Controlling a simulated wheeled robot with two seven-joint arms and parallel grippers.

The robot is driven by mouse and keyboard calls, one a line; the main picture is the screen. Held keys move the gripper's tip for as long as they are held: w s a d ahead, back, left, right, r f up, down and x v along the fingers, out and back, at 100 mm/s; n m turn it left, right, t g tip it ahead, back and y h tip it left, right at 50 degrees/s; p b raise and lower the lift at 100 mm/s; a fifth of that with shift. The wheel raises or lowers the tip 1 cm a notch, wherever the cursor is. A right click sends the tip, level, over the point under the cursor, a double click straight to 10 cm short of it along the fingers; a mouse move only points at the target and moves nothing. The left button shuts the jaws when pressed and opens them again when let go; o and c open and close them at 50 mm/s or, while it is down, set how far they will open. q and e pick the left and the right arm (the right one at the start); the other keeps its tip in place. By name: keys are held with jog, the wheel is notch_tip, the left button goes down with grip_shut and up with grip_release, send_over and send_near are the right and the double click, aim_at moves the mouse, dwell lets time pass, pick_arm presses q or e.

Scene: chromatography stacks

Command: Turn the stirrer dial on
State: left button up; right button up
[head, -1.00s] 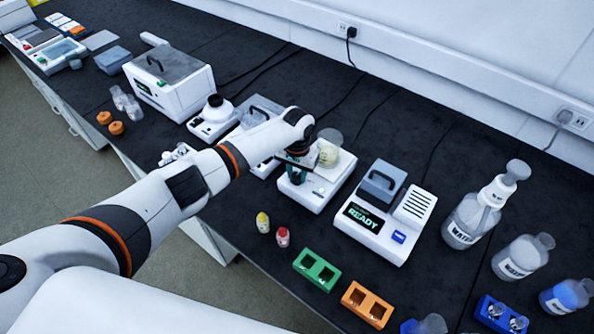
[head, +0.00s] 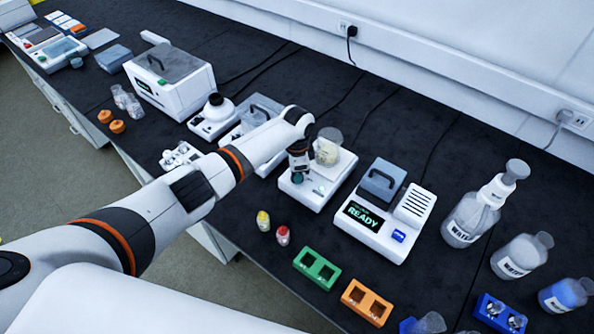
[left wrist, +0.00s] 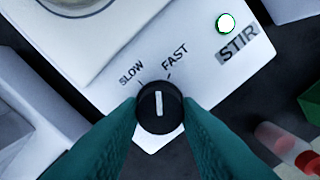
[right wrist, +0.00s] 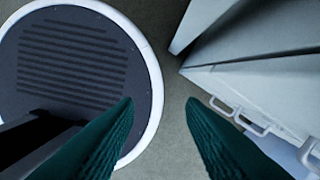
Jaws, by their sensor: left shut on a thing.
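The white stirrer (head: 312,190) stands on the dark bench with a glass beaker (head: 328,147) of pale contents on it. Its black dial (left wrist: 159,107) shows in the left wrist view, with the white pointer line facing up, roughly between the SLOW and FAST marks. A round light (left wrist: 225,23) with a green edge glows near the STIR label. My left gripper (head: 297,178) is at the stirrer's front; its teal fingers (left wrist: 158,112) are shut on the dial from both sides. My right gripper (right wrist: 160,102) is open and empty, away from the bench.
A white device reading READY (head: 380,215) stands just right of the stirrer. Green (head: 316,269) and orange (head: 367,302) racks are nearer the bench edge. A balance-like device (head: 250,122) is at the left.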

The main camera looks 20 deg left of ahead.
pick_arm(q)
jog(key=m, duration=0.4)
jog(key=shift+m, duration=0.3)
dwell(0.5)
jog(key=o, duration=1)
jog(key=shift+c, duration=0.2)
notch_tip(320, 180, up, 12)
jog(key=b, duration=0.2)
